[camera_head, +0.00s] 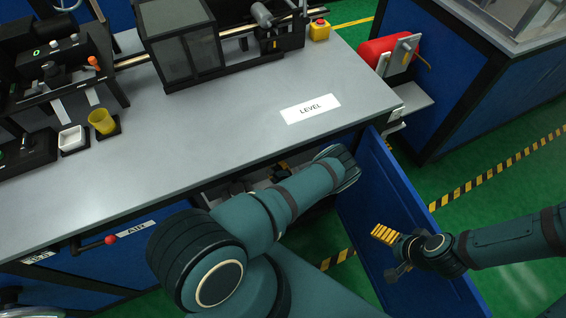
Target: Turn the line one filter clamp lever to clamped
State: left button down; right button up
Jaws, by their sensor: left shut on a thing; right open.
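My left arm reaches across the front of the bench to the open cabinet under it. My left gripper (279,172) is mostly hidden there by the bench edge and my own arm. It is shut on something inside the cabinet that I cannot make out. I cannot pick out the filter clamp lever or its position. My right gripper (388,254) is open and empty, in front of the blue cabinet door. One ribbed tan finger pad shows on it.
The blue cabinet door (367,200) stands open. A red-knobbed lever (96,243) sticks out beside the AIR label (136,228). The grey bench top (215,128) is mostly clear around the LEVEL label (311,108).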

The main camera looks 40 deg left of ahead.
pick_arm(q)
jog(key=shift+s+a+f+m+g+y, duration=0.1)
jog(key=shift+s+a+m+g+y, duration=0.25)
jog(key=shift+m, duration=0.3)
jog(key=shift+s+a+f+m+g+y, duration=0.1)
jog(key=shift+s+m+g+y, duration=0.05)
jog(key=shift+s+m+g, duration=0.4)
jog(key=shift+w, duration=0.1)
jog(key=c, duration=0.9)
grip_release()
jog(key=shift+c, duration=0.2)
jog(key=shift+d+r, duration=0.1)
jog(key=v, duration=1.1)
jog(key=shift+s+d+r, duration=0.15)
jog(key=shift+s+d, duration=0.1)
jog(key=shift+s, duration=0.05)
